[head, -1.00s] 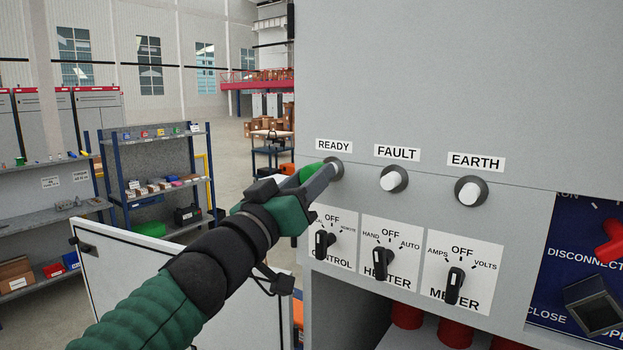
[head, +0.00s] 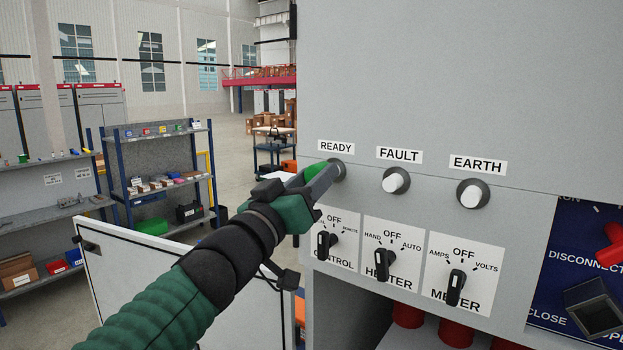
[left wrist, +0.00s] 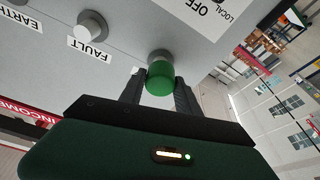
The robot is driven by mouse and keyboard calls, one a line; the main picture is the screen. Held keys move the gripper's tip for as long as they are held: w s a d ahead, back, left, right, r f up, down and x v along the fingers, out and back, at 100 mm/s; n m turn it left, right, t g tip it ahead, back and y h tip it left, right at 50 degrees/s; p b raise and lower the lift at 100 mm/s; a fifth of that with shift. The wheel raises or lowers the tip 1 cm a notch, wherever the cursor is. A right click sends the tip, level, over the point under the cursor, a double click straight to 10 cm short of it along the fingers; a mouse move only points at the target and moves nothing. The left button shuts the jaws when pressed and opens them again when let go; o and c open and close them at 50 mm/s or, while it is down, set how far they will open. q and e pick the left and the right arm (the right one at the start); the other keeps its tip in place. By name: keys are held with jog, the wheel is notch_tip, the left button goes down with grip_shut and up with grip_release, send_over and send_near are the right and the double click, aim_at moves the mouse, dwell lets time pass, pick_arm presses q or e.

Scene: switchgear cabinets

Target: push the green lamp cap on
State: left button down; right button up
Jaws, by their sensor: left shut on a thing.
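The green lamp cap (head: 314,171) is between the fingers of my left gripper (head: 322,180), at the lamp holder (head: 338,168) under the READY label. In the left wrist view the green cap (left wrist: 160,80) sits between the two dark fingers, in line with the grey holder ring (left wrist: 160,55) and against or very close to it. My left gripper is shut on the cap. I cannot tell whether the cap is fully seated. My right gripper is not in view.
The FAULT lamp (head: 395,182) and EARTH lamp (head: 471,195) stick out to the right, with white fronts. Below are three rotary switches, the CONTROL switch (head: 325,243) nearest. An open white door (head: 150,290) stands behind my left arm.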

pick_arm(q)
jog(key=shift+w+d+p, duration=0.35)
jog(key=shift+w+d, duration=0.3)
jog(key=shift+w, duration=0.25)
jog(key=c, duration=0.8)
grip_release()
